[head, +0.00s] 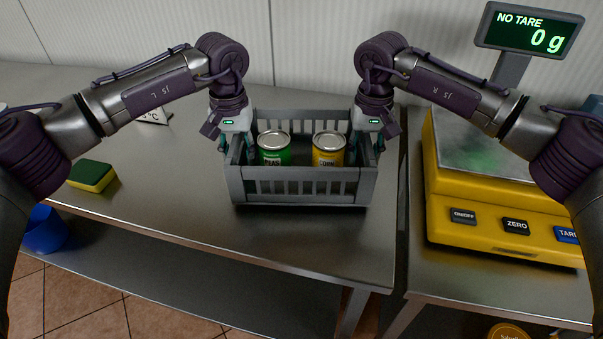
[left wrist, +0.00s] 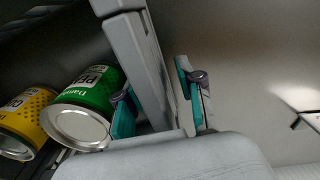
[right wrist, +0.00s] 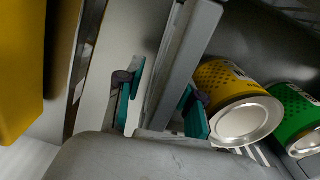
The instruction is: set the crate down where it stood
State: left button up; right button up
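The grey slatted crate (head: 300,199) stands level on the steel counter, as far as I can tell. It holds a green peas can (head: 274,150) and a yellow corn can (head: 328,150), both upright. My left gripper (head: 235,146) is at the crate's left end wall, one finger inside and one outside. In the left wrist view its teal pads straddle the wall (left wrist: 140,60), with a gap on the outer side. My right gripper (head: 366,142) straddles the right end wall (right wrist: 185,65) likewise, open, with a gap at its outer pad. The crate's underside is hidden.
A yellow scale (head: 480,213) on the neighbouring counter stands to the right; its display (head: 529,29) reads 0 g. A green-yellow sponge (head: 91,175) and a blue cup (head: 44,230) are at the left. The counter (head: 170,190) is clear between sponge and crate. A wall runs behind.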

pick_arm(q)
notch_tip(320, 180, up, 12)
jog(key=shift+f, duration=0.15)
pick_arm(e)
jog(key=shift+r, duration=0.2)
notch_tip(320, 180, up, 12)
jog(key=shift+f, duration=0.2)
pick_arm(q)
jog(key=shift+r, duration=0.2)
dwell(0.4)
